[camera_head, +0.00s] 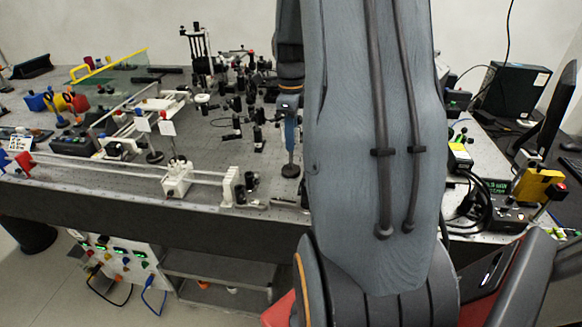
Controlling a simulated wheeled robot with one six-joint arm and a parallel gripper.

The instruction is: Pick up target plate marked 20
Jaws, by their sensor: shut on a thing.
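My gripper (290,125) shows small at the end of my wrist, just left of my big grey forearm. It points down and is shut on a slim round-based post (290,170) at the bench top. The post's upper part is hidden by the gripper. I cannot tell whether its black base touches the bench, and no number can be read on it. Two small white plates, one on the left (143,124) and one on the right (167,128), stand on stems at left centre, apart from my gripper. Their markings are too small to read.
The optical bench (225,155) carries a crowd of black mounts (245,90) behind and left of the gripper. A white rail (120,166) runs along the front. A black power unit with cables (500,212) stands at the right. My forearm hides the bench's middle right.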

